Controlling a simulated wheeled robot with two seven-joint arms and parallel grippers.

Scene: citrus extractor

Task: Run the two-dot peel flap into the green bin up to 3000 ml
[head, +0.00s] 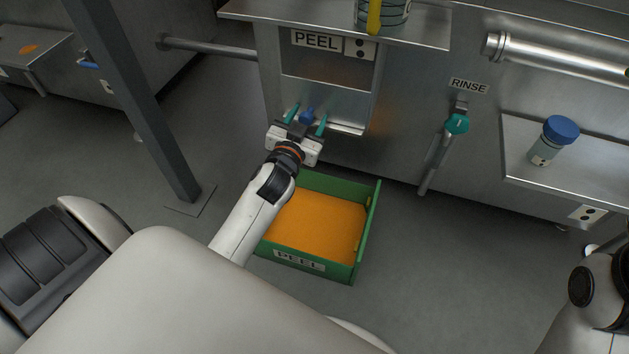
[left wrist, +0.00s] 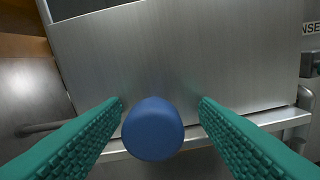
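The peel flap (head: 328,97) is a metal panel under the PEEL label with two dots (head: 333,43). A blue knob (head: 307,115) sits at its lower edge; it also shows in the left wrist view (left wrist: 153,130). My left gripper (head: 307,117) is open, its teal fingers on either side of the knob, with gaps visible in the left wrist view. Whether the flap is ajar I cannot tell. The green bin (head: 313,268), also labelled PEEL, stands on the floor below, with orange peel (head: 318,224) across its inside. My left arm hides its left side. My right gripper is not in view.
A teal-handled RINSE valve (head: 457,124) is on the machine to the right. A blue-lidded jar (head: 555,140) stands on the right shelf (head: 590,183). A shelf (head: 420,27) juts out above the flap. A grey post (head: 140,100) stands at left.

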